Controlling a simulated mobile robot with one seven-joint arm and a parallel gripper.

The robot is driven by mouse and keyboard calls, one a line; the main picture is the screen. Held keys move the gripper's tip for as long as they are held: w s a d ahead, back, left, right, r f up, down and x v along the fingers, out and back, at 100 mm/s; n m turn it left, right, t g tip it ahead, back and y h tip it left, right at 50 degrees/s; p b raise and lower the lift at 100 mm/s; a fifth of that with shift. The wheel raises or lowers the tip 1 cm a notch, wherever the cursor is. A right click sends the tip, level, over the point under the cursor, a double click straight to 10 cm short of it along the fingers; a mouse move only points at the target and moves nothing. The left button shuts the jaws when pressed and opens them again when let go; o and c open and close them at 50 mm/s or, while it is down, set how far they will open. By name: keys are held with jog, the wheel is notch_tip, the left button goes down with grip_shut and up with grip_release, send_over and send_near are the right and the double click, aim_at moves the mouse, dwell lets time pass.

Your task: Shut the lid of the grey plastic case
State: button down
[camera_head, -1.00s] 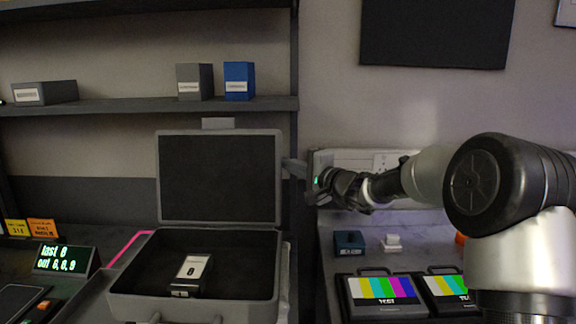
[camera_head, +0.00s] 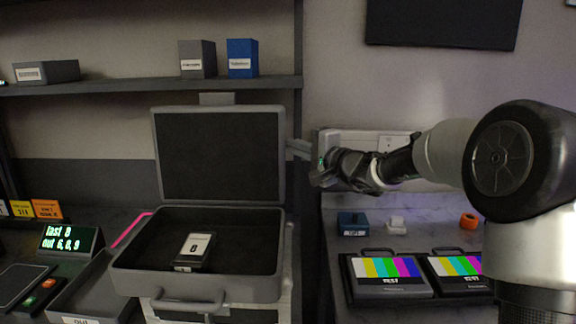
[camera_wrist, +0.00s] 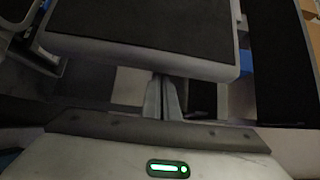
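The grey plastic case stands open at left centre in the head view. Its lid (camera_head: 218,155) is upright, with a dark lining, at the back of the base (camera_head: 197,285). A small dark box with a white label (camera_head: 195,250) lies inside the base. My gripper (camera_head: 292,148) is just right of the lid's right edge, below its top corner; I cannot tell whether it touches. The fingers (camera_wrist: 163,95) lie close together and hold nothing in the wrist view. There the lid (camera_wrist: 150,30) fills the upper part, just beyond the fingertips.
A shelf (camera_head: 150,83) with boxes runs above the case. A grey tray (camera_head: 95,295) and a green-lettered display (camera_head: 70,240) stand to the left. On the right bench are two colour-bar monitors (camera_head: 388,275), a blue box (camera_head: 352,223) and an orange roll (camera_head: 468,221).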

jog(key=s+b, duration=0.3)
jog(key=s, duration=0.1)
jog(key=shift+s+a, duration=0.1)
jog(key=shift+s, duration=0.2)
dwell(0.6)
dwell(0.6)
jog(key=s+f+n+g+h, duration=0.2)
jog(key=s+f+n+g, duration=0.15)
jog(key=s, duration=0.55)
jog(key=s+f+n+g+h, duration=0.2)
jog(key=s+n, duration=0.2)
jog(key=s, duration=0.5)
jog(key=s+d+f+n+g+h, duration=0.1)
jog(key=s+d+f+h, duration=0.35)
jog(key=s+d, duration=0.6)
jog(key=s+d+f+n+g+h, duration=0.1)
jog(key=s+d+f+h, duration=0.4)
jog(key=s+d, duration=0.55)
notch_tip(320, 180, up, 18)
jog(key=p, duration=1.8)
jog(key=shift+a+f+y, duration=0.2)
jog(key=shift+a+y, duration=0.15)
